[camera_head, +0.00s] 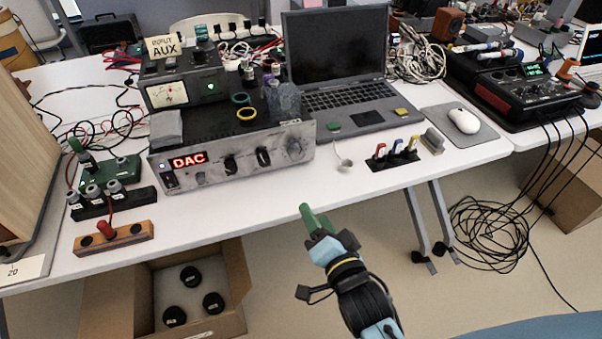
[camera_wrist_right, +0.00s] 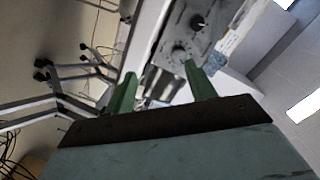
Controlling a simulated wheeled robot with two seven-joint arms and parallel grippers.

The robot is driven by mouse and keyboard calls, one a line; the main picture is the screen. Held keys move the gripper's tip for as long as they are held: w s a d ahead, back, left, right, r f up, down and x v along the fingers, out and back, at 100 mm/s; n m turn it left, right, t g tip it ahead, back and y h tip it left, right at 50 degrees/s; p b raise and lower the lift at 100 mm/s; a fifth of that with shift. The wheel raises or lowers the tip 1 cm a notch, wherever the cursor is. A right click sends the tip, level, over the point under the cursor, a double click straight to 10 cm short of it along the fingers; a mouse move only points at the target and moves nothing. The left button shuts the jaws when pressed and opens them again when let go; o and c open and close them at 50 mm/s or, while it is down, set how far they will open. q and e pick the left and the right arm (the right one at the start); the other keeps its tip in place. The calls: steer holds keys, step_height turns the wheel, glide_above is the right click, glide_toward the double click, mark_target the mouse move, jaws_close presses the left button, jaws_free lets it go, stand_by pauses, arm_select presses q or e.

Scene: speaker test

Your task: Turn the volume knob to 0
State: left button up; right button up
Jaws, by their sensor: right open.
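A silver amplifier (camera_head: 215,178) with a red "DAC" display stands on the white table, its front towards me. Its front has two dark knobs (camera_head: 263,157) and a larger silver knob (camera_head: 294,149) at the right end. I cannot tell from labels which is the volume knob, nor read its setting. My right gripper (camera_head: 316,219) has green fingers and is open and empty, in front of the table edge and apart from the amplifier. In the right wrist view its fingers (camera_wrist_right: 160,70) are spread, with the amplifier front (camera_wrist_right: 170,38) beyond them. My left gripper is not in view.
A laptop (camera_head: 345,105) stands behind the amplifier's right side. A black rack with coloured items (camera_head: 393,160) and a mouse (camera_head: 463,121) are to the right. Small control boxes (camera_head: 113,238) are at the left. The table strip before the amplifier is mostly clear.

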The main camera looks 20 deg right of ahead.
step_height(320, 180, up, 3)
steer(key=m+t, duration=0.1)
steer(key=b, duration=0.3)
glide_toward(298, 156)
steer(key=shift+h, duration=0.3)
steer(key=w, duration=0.7)
steer(key=shift+a, duration=0.25)
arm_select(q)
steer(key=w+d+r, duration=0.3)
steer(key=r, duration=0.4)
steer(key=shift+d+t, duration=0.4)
arm_select(e)
steer(key=shift+w, duration=0.55)
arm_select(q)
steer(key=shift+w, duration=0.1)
arm_select(e)
steer(key=shift+c, duration=0.2)
steer(key=c, duration=0.9)
